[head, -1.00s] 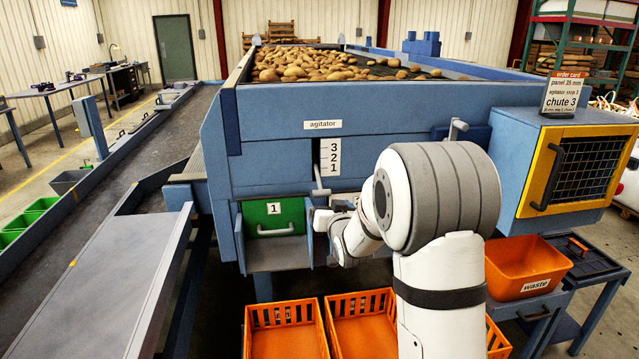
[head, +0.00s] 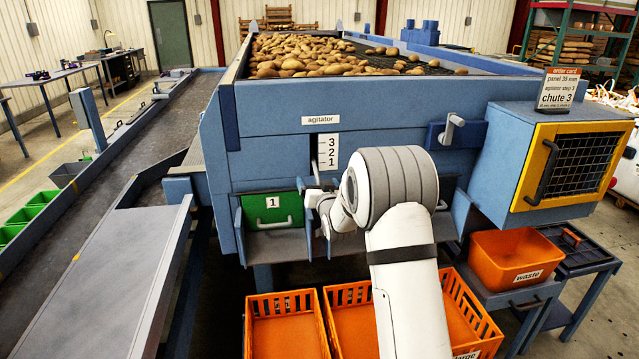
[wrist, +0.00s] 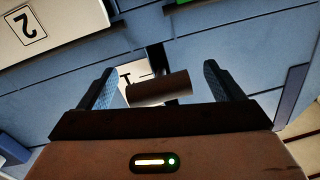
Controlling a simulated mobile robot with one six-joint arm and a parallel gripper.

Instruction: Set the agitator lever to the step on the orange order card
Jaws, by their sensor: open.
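The agitator lever (head: 316,173) sticks out of a slot beside a white scale plate (head: 329,151) marked 3, 2, 1 from top to bottom. It is low in the slot, near the 1. The orange-topped order card (head: 556,92) stands on the blue housing at right; its agitator step figure is too small to read surely. My gripper (head: 314,196) is at the lever's end. In the wrist view my gripper (wrist: 158,88) is open, and the lever's dark round handle (wrist: 160,91) lies between the fingers, with visible gaps on both sides.
A green door (head: 271,212) labelled 1 is just below left of the lever. A grey crank handle (head: 452,128) juts out at right. Orange crates (head: 285,303) stand below, and an orange waste bin (head: 518,262) at right. Potatoes lie on top of the machine.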

